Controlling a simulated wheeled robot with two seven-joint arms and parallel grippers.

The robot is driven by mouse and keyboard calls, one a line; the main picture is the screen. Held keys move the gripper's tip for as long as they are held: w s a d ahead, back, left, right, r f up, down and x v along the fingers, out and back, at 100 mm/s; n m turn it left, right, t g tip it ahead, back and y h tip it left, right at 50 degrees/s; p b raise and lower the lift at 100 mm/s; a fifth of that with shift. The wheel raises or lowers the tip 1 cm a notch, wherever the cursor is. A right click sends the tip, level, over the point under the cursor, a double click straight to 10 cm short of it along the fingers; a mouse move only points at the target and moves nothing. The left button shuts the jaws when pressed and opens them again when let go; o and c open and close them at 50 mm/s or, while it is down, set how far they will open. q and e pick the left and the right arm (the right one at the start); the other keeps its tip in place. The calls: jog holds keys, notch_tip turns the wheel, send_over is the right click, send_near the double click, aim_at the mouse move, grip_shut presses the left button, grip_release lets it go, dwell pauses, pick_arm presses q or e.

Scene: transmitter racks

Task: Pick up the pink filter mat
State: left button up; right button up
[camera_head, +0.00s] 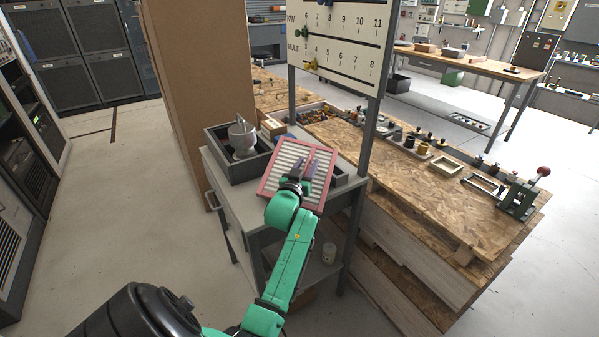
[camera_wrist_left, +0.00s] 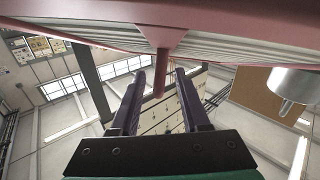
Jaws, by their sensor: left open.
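The pink filter mat (camera_head: 281,158) has a pink frame and pale slats. It is tilted over the right part of the small grey cart's top in the head view. My left gripper (camera_head: 305,168) is at the mat and hides part of it. In the left wrist view, the mat's pink underside or edge (camera_wrist_left: 240,22) spans the top. A short pink stem hangs from it between the two purple fingers of my open left gripper (camera_wrist_left: 161,72). The stem shows gaps on both sides. My right gripper is not in view.
A dark bin (camera_head: 222,166) with a grey metal pot (camera_head: 242,140) stands left of the mat. A board post (camera_head: 373,130) rises close on the right. A wooden workbench (camera_head: 430,200) with small parts lies beyond it. A tall cardboard box (camera_head: 195,80) stands behind left.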

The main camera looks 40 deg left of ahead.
pick_arm(q)
jog(key=shift+s, duration=0.1)
grip_shut()
dwell(1.3)
